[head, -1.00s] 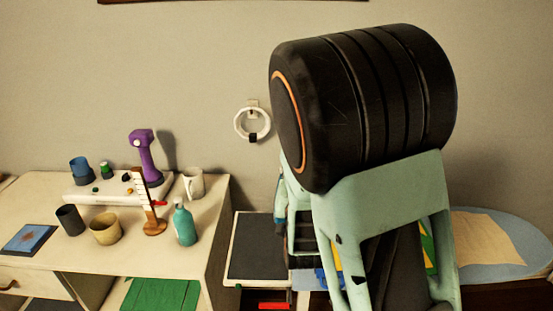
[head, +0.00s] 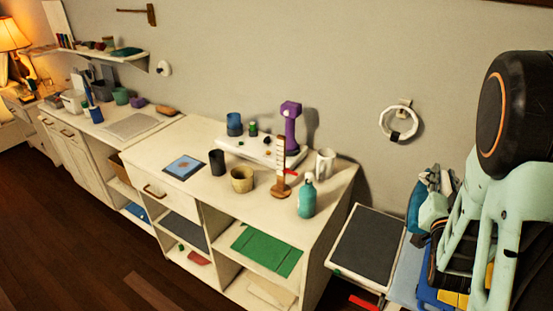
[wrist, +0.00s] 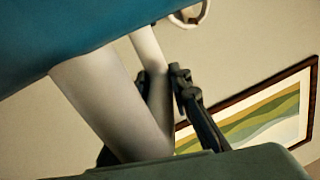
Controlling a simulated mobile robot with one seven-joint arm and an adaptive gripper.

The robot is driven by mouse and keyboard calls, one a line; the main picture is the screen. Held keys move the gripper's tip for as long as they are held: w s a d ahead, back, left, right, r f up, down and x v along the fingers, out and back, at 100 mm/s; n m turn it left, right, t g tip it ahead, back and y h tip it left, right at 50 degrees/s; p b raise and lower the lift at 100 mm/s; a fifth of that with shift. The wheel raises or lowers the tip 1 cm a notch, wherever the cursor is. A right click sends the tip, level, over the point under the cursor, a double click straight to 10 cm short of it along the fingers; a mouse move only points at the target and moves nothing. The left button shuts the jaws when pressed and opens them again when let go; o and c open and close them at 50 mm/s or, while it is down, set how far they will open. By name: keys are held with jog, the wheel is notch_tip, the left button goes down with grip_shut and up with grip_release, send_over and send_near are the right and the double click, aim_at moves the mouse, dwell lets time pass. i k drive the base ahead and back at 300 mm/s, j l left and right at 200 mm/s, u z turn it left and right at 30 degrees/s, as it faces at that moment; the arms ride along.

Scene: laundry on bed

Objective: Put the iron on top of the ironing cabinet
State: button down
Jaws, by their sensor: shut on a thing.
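The iron (head: 432,207), teal and white, shows at the right of the head view, in my gripper (head: 437,238) and partly covered by it. In the wrist view its pale handle (wrist: 112,105) runs between the dark fingers of my gripper (wrist: 150,128), and its teal body (wrist: 75,38) fills the upper left. My gripper is shut on the iron. A low white cabinet with a dark grey top (head: 366,245), which seems to be the ironing cabinet, stands left of the iron in the picture. Its visible top is bare. My arm hides the area to the right.
A white shelf unit (head: 335,215) stands left of the cabinet, with a teal bottle (head: 307,197), a white mug (head: 325,162) and a purple upright object (head: 291,125) on top. A white ring (head: 400,123) hangs on the wall. Dark wooden floor (head: 90,245) is clear at lower left.

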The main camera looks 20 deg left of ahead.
aim_at(153, 154)
jog(key=u, duration=0.7)
jog(key=i+j+u, duration=0.2)
jog(key=j, duration=0.2)
jog(key=i+j+u, duration=0.1)
jog(key=j+u, duration=0.3)
jog(key=i+j+u, duration=0.1)
jog(key=u, duration=0.3)
jog(key=i+j+u, duration=0.15)
jog(key=j+u, duration=0.15)
jog(key=u, duration=0.15)
jog(key=i+j+u, duration=0.15)
jog(key=u, duration=0.25)
jog(key=i+u, duration=0.2)
jog(key=i, duration=0.25)
jog(key=i+z, duration=0.4)
jog(key=i, duration=0.15)
jog(key=i+z, duration=0.1)
jog(key=z, duration=0.25)
jog(key=i+z, duration=0.15)
jog(key=z, duration=0.2)
jog(key=k+j, duration=0.05)
